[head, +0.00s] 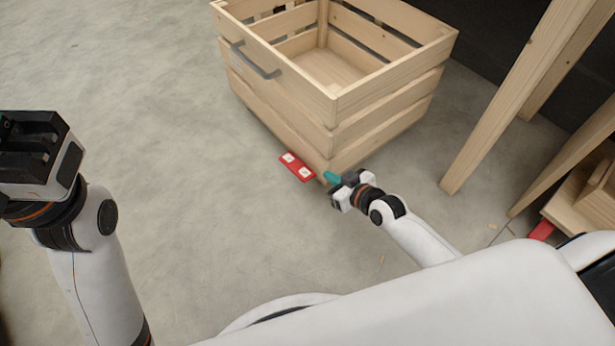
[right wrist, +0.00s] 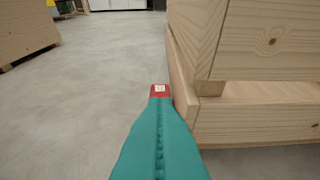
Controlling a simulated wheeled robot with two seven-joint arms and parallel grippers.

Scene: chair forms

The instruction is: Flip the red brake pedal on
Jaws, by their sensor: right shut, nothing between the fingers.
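The red brake pedal (head: 297,167) sticks out at the bottom of the wooden crate's near-left side, close to the floor, with two white marks on it. In the right wrist view the red pedal (right wrist: 160,91) shows just beyond my fingertips, with one pale mark visible. My right gripper (head: 331,177) is low by the crate's near corner, just right of the pedal; its teal fingers are shut with nothing between them. I cannot tell whether they touch the pedal. My left gripper (head: 30,135) is raised at the left edge, away from the crate; its fingers are not clearly visible.
The slatted wooden crate (head: 333,110) is empty inside and has a grey handle (head: 255,62). Its side runs close along the right of my fingers in the right wrist view. Wooden legs (head: 515,95) stand to the right. The grey floor (head: 170,90) left of the crate is clear.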

